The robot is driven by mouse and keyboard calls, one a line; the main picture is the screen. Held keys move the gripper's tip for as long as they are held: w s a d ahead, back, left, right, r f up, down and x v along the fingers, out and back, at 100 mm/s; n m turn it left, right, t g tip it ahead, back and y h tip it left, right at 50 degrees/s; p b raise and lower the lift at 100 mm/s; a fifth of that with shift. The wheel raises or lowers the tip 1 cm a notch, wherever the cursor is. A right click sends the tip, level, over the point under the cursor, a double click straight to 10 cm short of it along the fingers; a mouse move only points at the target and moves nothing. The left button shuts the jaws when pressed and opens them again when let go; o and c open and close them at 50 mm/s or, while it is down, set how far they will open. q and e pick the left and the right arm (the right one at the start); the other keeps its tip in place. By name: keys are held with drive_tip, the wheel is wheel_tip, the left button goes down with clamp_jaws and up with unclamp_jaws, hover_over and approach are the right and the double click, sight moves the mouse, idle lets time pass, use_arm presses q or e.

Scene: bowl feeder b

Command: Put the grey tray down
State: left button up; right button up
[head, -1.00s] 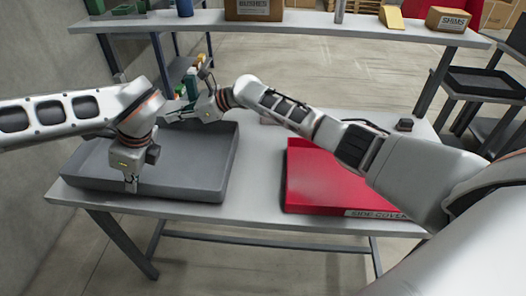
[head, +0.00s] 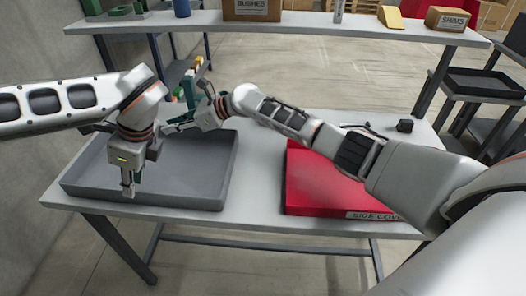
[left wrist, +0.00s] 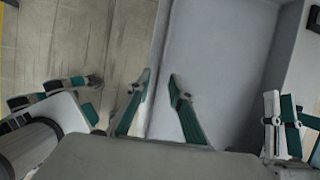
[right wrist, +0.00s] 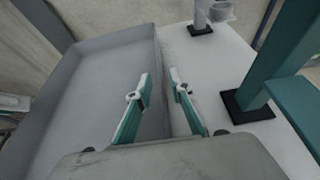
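The grey tray (head: 185,190) lies level on the left part of the worktable. My left gripper (head: 128,187) points down at its front wall, left of the middle. In the left wrist view the two fingertips (left wrist: 160,76) stand on either side of the wall, with a gap between them. My right gripper (head: 178,127) reaches the tray's far side. In the right wrist view its fingertips (right wrist: 159,76) also stand apart on either side of a tray wall (right wrist: 158,60). Both grippers look open around the walls. The tray looks empty.
A red tray (head: 315,180) labelled "SIDE COVER" lies on the right of the worktable (head: 262,170), partly behind my right arm. Clear table lies between the trays. A green fixture (right wrist: 290,70) stands near my right gripper. A shelf with boxes (head: 252,8) runs behind.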

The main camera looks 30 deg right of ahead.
drive_tip(key=shift+s+d+r, duration=0.2)
drive_tip(key=shift+s+d, duration=0.05)
drive_tip(key=shift+d, duration=0.2)
drive_tip(key=v, duration=1.1)
drive_tip(key=shift+r, duration=0.1)
use_arm(q)
drive_tip(key=v, duration=0.7)
drive_tip(key=shift+r, duration=0.4)
use_arm(e)
drive_tip(key=shift+a, duration=0.1)
use_arm(q)
drive_tip(key=shift+s, duration=0.1)
